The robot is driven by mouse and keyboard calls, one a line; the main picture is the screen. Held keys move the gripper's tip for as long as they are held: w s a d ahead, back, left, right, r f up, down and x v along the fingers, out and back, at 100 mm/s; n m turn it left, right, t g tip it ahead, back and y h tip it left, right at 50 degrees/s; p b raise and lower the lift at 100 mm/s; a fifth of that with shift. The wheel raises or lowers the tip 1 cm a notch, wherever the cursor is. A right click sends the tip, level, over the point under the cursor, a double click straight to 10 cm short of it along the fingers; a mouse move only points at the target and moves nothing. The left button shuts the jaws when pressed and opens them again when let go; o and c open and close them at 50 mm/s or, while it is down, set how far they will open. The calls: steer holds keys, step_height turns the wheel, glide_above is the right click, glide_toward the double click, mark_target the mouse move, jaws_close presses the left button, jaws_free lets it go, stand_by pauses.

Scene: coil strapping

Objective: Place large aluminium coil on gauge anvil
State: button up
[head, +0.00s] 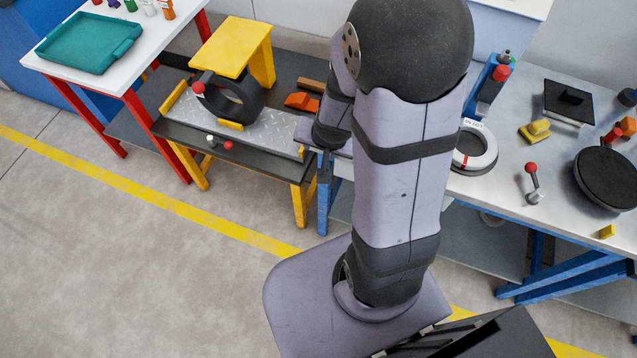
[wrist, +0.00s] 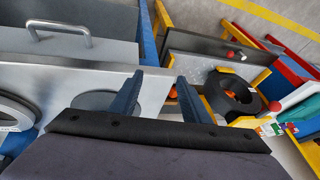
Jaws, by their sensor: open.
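A pale metallic ring with a red mark and a printed label, which looks like the aluminium coil (head: 484,150), lies flat on the steel table, partly behind my arm in the head view. In the wrist view it is cut off at the left edge (wrist: 12,122). A blue upright device with a red knob (head: 492,84), possibly the gauge, stands behind it; I cannot make out its anvil. My gripper (wrist: 156,82) is open, with nothing between its blue fingers in the wrist view. It is apart from the ring. A grey disc (wrist: 92,100) lies partly hidden behind one finger.
The steel table (head: 505,185) carries a black round plate (head: 607,178) and a red-knobbed lever (head: 533,182). A teal tray (head: 88,42) is on the white table.

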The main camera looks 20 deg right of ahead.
steer(key=s+a+r+n+g, duration=0.2)
steer(key=s+a+n, duration=0.1)
steer(key=s, duration=0.3)
steer(key=s+a+r+n+g+y, duration=0.1)
steer(key=s+a+r+n+g, duration=0.1)
steer(key=s+n, duration=0.3)
steer(key=shift+s+a+r+g, duration=0.4)
steer(key=shift+a+r, duration=0.1)
steer(key=shift+r, duration=0.3)
steer(key=shift+r, duration=0.1)
step_height(320, 180, down, 40)
steer(key=b, duration=3.9)
steer(key=shift+b, duration=0.35)
steer(key=shift+r, duration=0.15)
